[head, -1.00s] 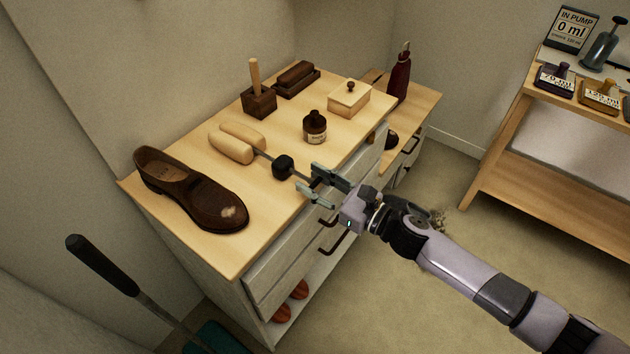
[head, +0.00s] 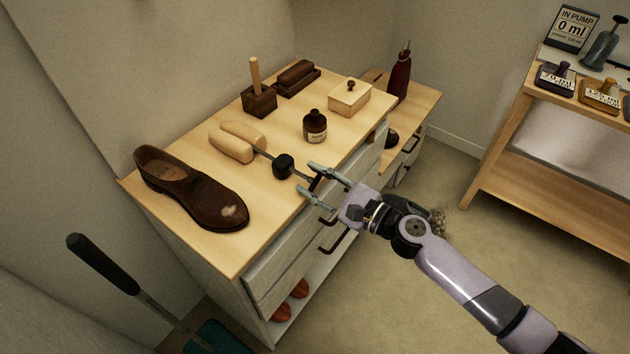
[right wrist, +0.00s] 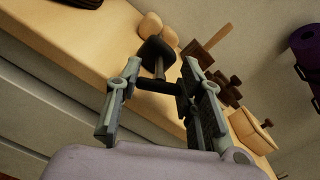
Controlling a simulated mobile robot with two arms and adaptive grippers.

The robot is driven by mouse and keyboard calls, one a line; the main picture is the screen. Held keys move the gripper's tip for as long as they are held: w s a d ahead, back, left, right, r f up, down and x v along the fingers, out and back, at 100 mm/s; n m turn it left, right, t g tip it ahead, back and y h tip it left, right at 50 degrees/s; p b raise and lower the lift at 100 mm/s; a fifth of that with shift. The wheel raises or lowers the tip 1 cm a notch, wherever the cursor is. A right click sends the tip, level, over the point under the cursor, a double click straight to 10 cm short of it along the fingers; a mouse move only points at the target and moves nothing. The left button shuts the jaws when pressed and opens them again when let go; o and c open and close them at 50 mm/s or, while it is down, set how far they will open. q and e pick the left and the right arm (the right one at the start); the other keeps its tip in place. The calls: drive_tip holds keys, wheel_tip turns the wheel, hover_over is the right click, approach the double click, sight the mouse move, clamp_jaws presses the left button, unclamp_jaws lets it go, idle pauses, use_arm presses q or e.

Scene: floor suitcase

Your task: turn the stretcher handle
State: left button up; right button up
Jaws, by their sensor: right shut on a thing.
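The shoe stretcher (head: 237,142) lies on the dresser top, a pale two-part wooden form with a metal rod and a round black knob (head: 283,166). Its dark handle (head: 315,184) at the rod's end is at the dresser's front edge. My right gripper (head: 308,180) is shut on the handle. In the right wrist view the handle's crossbar (right wrist: 158,87) spans between the two fingers, and the black knob (right wrist: 157,52) is just beyond. A brown shoe (head: 190,190) with a pale scuff on its toe lies left of the stretcher. My left gripper is not in view.
A dark bottle (head: 315,127), a lidded wooden box (head: 349,96) and a block with an upright stick (head: 259,99) stand behind on the dresser (head: 250,245). Drawer pulls (head: 332,240) sit below my right gripper.

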drive_tip(key=o, duration=1.2)
